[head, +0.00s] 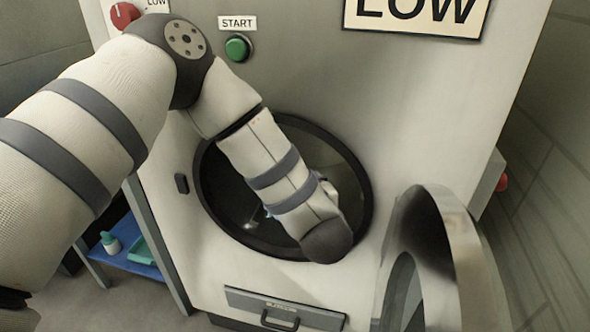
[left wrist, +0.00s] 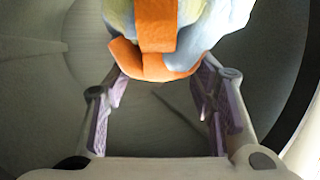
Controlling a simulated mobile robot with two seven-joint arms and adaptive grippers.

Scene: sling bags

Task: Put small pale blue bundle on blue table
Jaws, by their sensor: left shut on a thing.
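My left arm reaches into the round opening of the machine (head: 420,110), and its gripper is hidden behind the arm in the head view. In the left wrist view my left gripper (left wrist: 160,78) is shut on a pale blue bundle (left wrist: 210,30) with orange straps, held between its fingertips. The bundle's upper part is cut off by the frame edge. The blue table (head: 128,262) stands low at the left of the machine, partly hidden by my arm. My right gripper is not in view.
The machine's round door (head: 450,250) stands open at the right. A small bottle (head: 110,243) and a teal tray (head: 143,250) are on the blue table. A drawer handle (head: 280,320) is below.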

